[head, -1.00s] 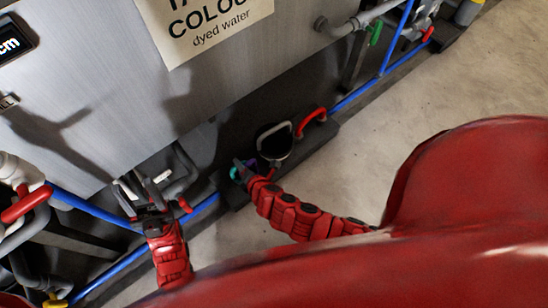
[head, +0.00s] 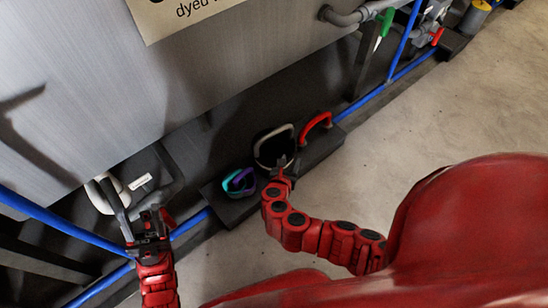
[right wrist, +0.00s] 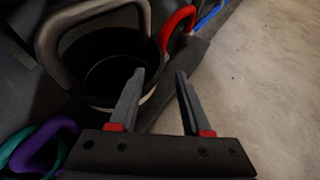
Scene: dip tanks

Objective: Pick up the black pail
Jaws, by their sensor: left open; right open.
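The black pail (head: 268,153), with an upright grey arched handle (head: 273,131), stands on a low dark platform (head: 325,150) by the tank. In the right wrist view the pail (right wrist: 108,48) is open at the top and appears empty, with its handle at the upper left. My right gripper (head: 284,166) is open at the pail's near side. In the wrist view its fingers (right wrist: 160,72) are apart; the left one overlaps the pail's near rim, and I cannot tell whether it touches. My left gripper (head: 147,222) is open and empty, well left of the pail.
A red handle (head: 316,125) stands just right of the pail. Purple and teal handles (head: 239,182) are to its left. The grey tank (head: 230,70) and blue pipes (head: 375,92) lie behind. Bare floor (head: 430,110) is clear at the right.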

